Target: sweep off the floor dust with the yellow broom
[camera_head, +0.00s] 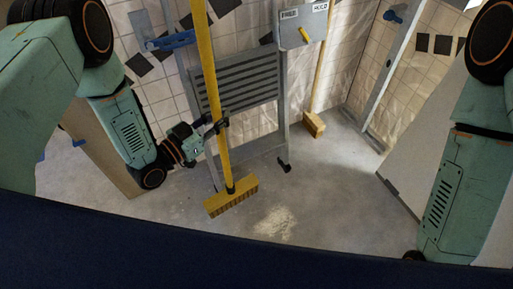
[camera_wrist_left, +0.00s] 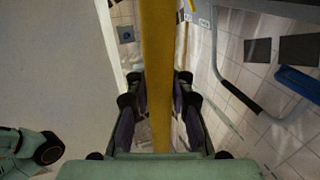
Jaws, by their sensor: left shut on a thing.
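The yellow broom (camera_head: 211,90) stands nearly upright in the head view, with its wide yellow bristle head (camera_head: 231,197) at or just above the floor. My left gripper (camera_head: 217,124) is shut on its handle. In the left wrist view the yellow handle (camera_wrist_left: 157,80) runs between the fingers of my left gripper (camera_wrist_left: 158,105). A pale patch of dust (camera_head: 275,226) lies on the grey floor to the right of and nearer than the broom head. My right arm shows at the right of the head view, but its gripper is not visible.
A grey slatted rack (camera_head: 238,84) stands behind the broom, with its dark foot (camera_head: 284,165) on the floor. A second broom (camera_head: 314,124) leans in the back corner. A pale panel (camera_head: 405,160) stands at right. The middle floor is mostly clear.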

